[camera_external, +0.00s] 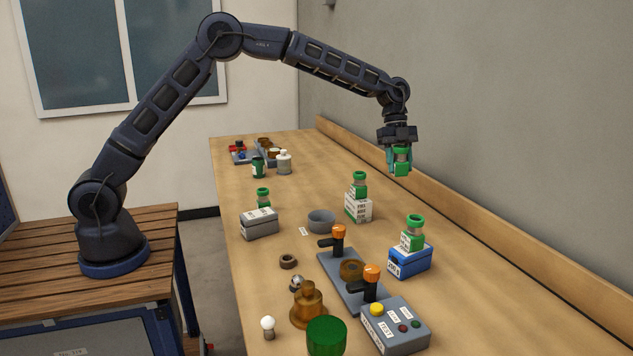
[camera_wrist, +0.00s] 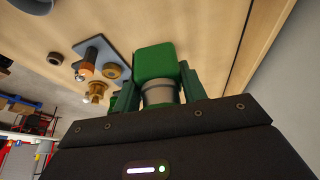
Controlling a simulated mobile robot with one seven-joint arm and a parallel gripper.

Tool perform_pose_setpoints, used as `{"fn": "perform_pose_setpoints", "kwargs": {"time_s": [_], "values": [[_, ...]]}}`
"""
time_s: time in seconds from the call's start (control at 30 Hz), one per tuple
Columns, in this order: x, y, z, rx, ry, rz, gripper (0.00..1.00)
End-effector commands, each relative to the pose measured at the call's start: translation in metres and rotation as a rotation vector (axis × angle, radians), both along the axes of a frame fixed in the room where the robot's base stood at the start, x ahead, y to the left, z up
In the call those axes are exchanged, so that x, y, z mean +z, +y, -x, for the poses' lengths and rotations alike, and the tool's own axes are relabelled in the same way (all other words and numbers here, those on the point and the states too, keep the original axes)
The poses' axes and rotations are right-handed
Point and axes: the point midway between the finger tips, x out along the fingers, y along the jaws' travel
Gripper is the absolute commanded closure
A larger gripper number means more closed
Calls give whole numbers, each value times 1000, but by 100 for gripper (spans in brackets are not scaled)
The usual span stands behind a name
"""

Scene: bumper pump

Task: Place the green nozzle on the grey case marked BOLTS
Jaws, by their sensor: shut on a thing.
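My gripper (camera_external: 401,163) is shut on a green piece with a pale collar, which looks like the green nozzle (camera_external: 402,168). It holds the piece in the air above the right side of the bench, clear of everything below. In the wrist view the green nozzle (camera_wrist: 155,66) sits between the two fingers of my gripper (camera_wrist: 158,88). A grey case (camera_external: 259,227) with a white label stands on the left of the bench; its lettering is too small to read. A green-topped piece (camera_external: 263,197) shows at its top.
A white case (camera_external: 358,210) and a blue case (camera_external: 410,262) each have a green-topped piece on them. A grey dish (camera_external: 322,221) lies between the grey and white cases. A clamp plate (camera_external: 335,268), brass part (camera_external: 308,308) and button box (camera_external: 398,335) crowd the front.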

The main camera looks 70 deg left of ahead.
Motion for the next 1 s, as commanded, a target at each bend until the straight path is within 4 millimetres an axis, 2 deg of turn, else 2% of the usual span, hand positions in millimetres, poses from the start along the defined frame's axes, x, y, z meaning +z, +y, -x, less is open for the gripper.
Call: {"fn": "perform_pose_setpoints", "kwargs": {"time_s": [0.17,0.27,0.6,1.0], "values": [[18,14,21,3,-2,-3,88],[29,27,41,5,-2,-5,88],[61,68,123,19,-3,-8,88],[81,107,230,47,-1,-9,88]]}}
